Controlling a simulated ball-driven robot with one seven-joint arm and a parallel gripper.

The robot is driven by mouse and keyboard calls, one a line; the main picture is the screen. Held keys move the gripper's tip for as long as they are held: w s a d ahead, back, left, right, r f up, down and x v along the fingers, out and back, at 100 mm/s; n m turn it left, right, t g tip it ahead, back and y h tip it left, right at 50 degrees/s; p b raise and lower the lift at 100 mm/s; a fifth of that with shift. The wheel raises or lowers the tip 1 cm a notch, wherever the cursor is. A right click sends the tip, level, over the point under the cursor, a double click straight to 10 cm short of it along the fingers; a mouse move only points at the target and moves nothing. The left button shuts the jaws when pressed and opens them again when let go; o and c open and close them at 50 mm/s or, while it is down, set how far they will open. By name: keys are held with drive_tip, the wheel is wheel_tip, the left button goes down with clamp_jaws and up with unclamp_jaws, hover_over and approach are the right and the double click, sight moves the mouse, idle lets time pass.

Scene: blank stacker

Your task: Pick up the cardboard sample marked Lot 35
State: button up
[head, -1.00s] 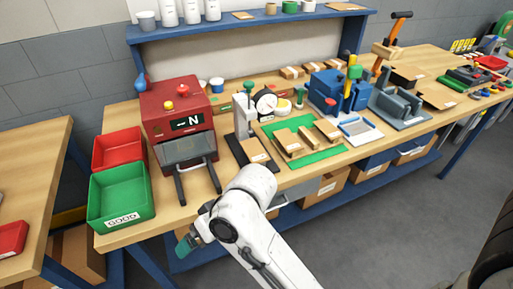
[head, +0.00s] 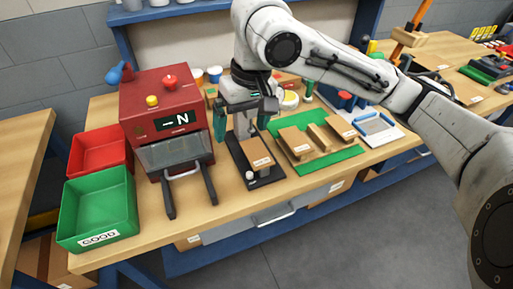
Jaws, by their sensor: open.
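More cardboard samples lie on a green mat to the right: a left one (head: 297,143), a narrow middle one (head: 319,136) and a right one (head: 342,131). Small white labels show on some, but the print is too small to read, so I cannot tell which is Lot 35. My gripper hides part of the stand's upright.
A red press (head: 165,115) with two dark front handles stands left of my gripper. A red bin (head: 99,150) and a green GOOD bin (head: 98,205) are at the far left. A blue-framed tool with a white plate (head: 375,128) stands right of the mat. The front bench strip is clear.

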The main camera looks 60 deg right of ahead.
drive_tip(key=m+g, duration=0.1)
drive_tip(key=g, duration=0.1)
hover_over(265, 166)
wheel_tip(265, 166, down, 2)
drive_tip(key=shift+h, duration=0.4)
drive_tip(key=f, duration=0.3)
drive_tip(key=f+b, duration=0.1)
drive_tip(key=shift+s+d+f, duration=0.1)
drive_tip(key=shift+d+f, duration=0.15)
drive_tip(key=shift+f, duration=0.05)
drive_tip(key=shift+a+f, duration=0.15)
drive_tip(key=shift+f, duration=1.3)
drive_tip(key=shift+a+f, duration=0.15)
drive_tip(key=shift+f, duration=1.3)
drive_tip(key=shift+f, duration=0.25)
drive_tip(key=shift+c, duration=0.3)
drive_tip(key=c, duration=1.1)
drive_tip(key=shift+c, duration=0.2)
drive_tip(key=shift+r, duration=0.1)
